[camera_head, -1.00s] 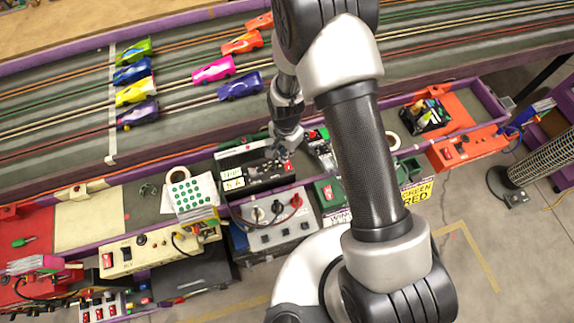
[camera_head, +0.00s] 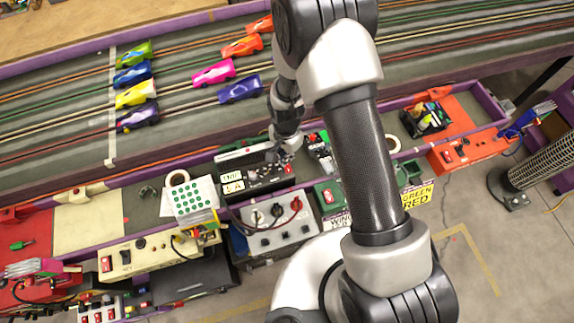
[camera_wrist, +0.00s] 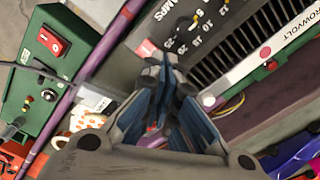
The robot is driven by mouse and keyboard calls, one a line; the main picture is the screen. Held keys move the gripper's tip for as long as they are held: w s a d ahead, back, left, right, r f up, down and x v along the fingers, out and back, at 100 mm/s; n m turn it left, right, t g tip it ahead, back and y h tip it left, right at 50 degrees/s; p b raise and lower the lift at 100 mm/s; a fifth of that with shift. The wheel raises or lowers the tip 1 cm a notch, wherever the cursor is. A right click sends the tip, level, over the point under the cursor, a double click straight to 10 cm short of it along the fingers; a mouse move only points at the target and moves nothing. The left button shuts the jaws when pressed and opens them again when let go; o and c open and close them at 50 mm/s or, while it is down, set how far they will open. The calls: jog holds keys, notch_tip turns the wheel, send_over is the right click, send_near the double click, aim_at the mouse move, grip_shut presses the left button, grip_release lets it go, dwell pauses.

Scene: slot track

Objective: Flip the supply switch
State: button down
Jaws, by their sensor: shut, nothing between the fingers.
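The power supply (camera_head: 262,184) is a dark box with a white label, standing beside the track. It also shows in the wrist view as a dark panel (camera_wrist: 205,30) with an amps scale, vent slots and a light strip. A small red switch (camera_head: 289,169) sits at its right end, and a red square part (camera_wrist: 147,48) shows on the panel in the wrist view. My gripper (camera_head: 286,155) is just above that end; in the wrist view its fingers (camera_wrist: 165,72) are shut and empty, close to the red part. Contact cannot be told. The fingers hide part of the panel.
A green box (camera_wrist: 42,52) with a red rocker stands beside the supply. A grey box (camera_head: 275,236) with knobs and leads is in front. A roll of tape (camera_head: 177,178) and a dotted card (camera_head: 190,201) lie left. Several cars stand on the track (camera_head: 185,130).

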jog(key=shift+f+b, duration=0.95)
jog(key=shift+f, duration=0.2)
dwell(0.9)
jog(key=shift+r, duration=0.15)
jog(key=shift+r+p, duration=2.35)
jog(key=shift+r, duration=1.05)
jog(key=shift+r, duration=0.1)
jog(key=s+d+r+n+t, duration=0.1)
jog(key=s+d+r+n, duration=0.15)
jog(key=r, duration=0.95)
jog(key=s+d+r+n+t, duration=0.15)
jog(key=d+r, duration=0.25)
jog(key=r, duration=0.8)
jog(key=s+d+r+n+t, duration=0.1)
jog(key=s+d+r+n, duration=0.1)
jog(key=s+r, duration=0.4)
jog(key=s+d+r+n+t, duration=0.1)
jog(key=s+d+r, duration=0.3)
jog(key=s, duration=0.5)
jog(key=shift+s+r+n, duration=0.35)
jog(key=shift+r+n, duration=0.5)
jog(key=shift+n, duration=0.05)
